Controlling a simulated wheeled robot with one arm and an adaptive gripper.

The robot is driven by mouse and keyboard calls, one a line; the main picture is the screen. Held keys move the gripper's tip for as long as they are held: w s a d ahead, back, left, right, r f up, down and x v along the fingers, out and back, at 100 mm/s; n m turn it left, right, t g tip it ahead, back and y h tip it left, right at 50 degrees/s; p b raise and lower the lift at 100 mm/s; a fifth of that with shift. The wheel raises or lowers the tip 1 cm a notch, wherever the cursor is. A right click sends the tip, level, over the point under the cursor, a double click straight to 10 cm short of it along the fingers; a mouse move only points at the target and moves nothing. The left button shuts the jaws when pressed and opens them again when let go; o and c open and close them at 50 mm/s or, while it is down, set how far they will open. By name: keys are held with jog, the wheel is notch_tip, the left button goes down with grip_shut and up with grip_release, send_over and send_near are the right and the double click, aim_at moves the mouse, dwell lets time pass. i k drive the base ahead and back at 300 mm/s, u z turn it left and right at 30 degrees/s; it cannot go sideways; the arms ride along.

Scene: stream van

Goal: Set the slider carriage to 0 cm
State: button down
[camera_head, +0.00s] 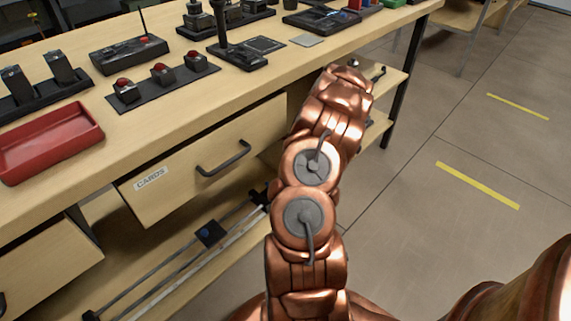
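No scale marks can be read. My arm stands upright in the middle of the picture, to the right of the carriage. I do not see my gripper or its fingers.
Above the rails is a closed drawer (206,157) labelled CARDS, with a dark handle. The bench top (228,98) holds a red tray (45,139), a strip of red buttons (163,80) and several dark devices. Open floor (430,230) with yellow stripes lies to the right.

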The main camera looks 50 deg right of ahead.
aim_at(209, 234)
jog(key=k, duration=1)
